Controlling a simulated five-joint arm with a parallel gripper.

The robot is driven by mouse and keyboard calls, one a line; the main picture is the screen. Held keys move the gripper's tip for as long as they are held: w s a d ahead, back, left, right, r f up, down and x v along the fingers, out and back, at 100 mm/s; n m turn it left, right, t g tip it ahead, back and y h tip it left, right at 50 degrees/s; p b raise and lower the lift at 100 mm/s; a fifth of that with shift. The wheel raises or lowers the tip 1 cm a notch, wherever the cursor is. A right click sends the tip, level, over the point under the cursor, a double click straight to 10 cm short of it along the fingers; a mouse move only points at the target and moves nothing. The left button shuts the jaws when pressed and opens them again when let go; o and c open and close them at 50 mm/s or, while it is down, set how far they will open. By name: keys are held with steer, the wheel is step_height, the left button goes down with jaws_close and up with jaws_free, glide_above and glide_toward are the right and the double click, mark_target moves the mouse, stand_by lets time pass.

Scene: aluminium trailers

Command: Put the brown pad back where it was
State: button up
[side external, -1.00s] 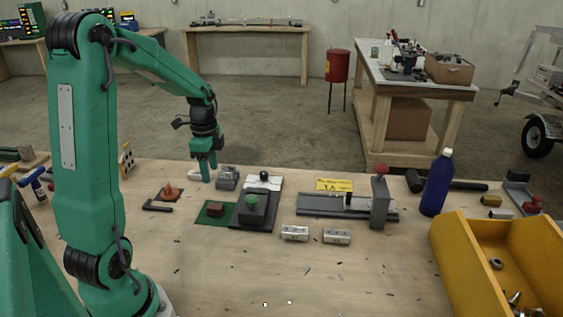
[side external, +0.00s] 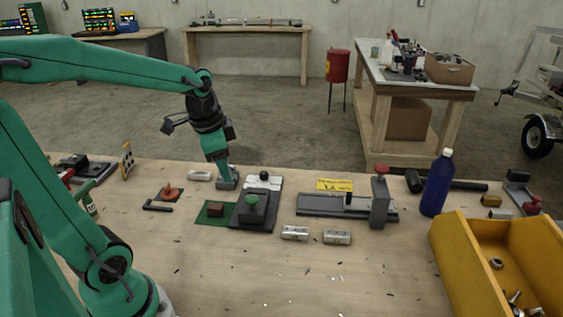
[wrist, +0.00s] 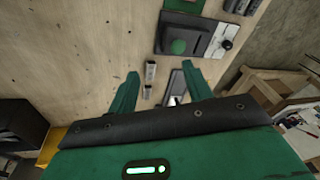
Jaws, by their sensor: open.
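In the wrist view both fingers of my gripper (wrist: 162,88) stand apart.
A grey slide (side external: 325,204) with a red-topped post (side external: 380,195) stands to the right. Two silver blocks (side external: 295,233) lie in front. A blue bottle (side external: 437,185) and yellow bin (side external: 480,240) stand at the right. The front middle bench is mostly clear.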

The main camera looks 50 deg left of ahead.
steer(key=s+d+r+n+t, duration=0.2)
steer(key=s+d+n+t, duration=0.1)
steer(key=s+d, duration=0.4)
steer(key=shift+d+r+n+h, duration=0.4)
steer(key=shift+d+n, duration=0.3)
steer(key=shift+d, duration=0.4)
